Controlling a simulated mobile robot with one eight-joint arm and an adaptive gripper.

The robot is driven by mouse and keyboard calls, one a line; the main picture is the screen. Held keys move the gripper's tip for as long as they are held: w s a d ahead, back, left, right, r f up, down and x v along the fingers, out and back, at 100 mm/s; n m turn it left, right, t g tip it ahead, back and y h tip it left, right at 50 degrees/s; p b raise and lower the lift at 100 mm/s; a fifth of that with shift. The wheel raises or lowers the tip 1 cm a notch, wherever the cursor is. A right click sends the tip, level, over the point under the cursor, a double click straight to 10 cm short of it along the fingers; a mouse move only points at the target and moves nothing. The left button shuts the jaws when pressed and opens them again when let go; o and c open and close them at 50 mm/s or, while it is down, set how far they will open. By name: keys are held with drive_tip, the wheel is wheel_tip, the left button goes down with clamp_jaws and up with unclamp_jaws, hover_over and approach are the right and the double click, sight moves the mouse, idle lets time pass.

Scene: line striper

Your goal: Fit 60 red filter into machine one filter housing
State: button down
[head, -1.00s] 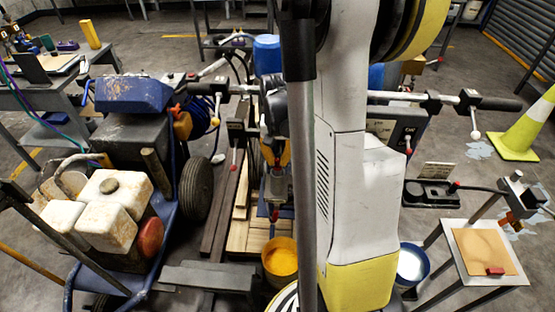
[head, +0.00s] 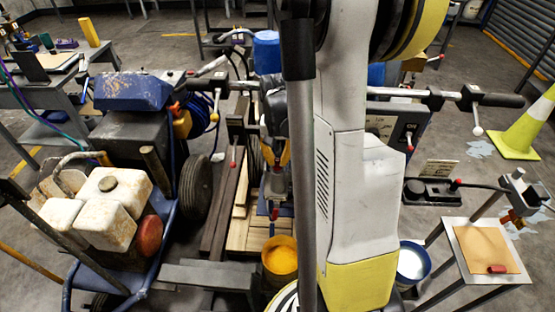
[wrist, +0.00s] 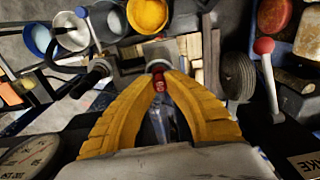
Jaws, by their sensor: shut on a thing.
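My gripper (wrist: 160,82) has yellow fingers, which come together at the tips around a small red piece (wrist: 158,82), taken as the red filter. Most of the piece is hidden by the fingers. A grey fitting (wrist: 160,52) shows just beyond the tips; I cannot tell if it is the filter housing or if the red piece touches it. In the head view my gripper (head: 277,153) is partly hidden by my column and arm, above the timber between the machines. A small red spot (head: 275,213) shows below it; I cannot tell what it is.
A yellow paint bucket (head: 280,260) and a white paint bucket (head: 412,262) stand near the front. A machine with tanks (head: 112,188) is at left. A stand at right bears a tan board (head: 484,248) with a red block (head: 497,268). A red-knobbed lever (wrist: 264,46) rises beside my gripper.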

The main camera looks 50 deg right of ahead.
drive_tip(key=shift+f+b, duration=0.95)
drive_tip(key=shift+f, duration=0.15)
drive_tip(key=c, duration=1.1)
unclamp_jaws()
drive_tip(key=shift+o, duration=0.2)
drive_tip(key=shift+s+a+r+p, duration=0.1)
drive_tip(key=shift+r+p, duration=2.5)
drive_tip(key=shift+r, duration=0.9)
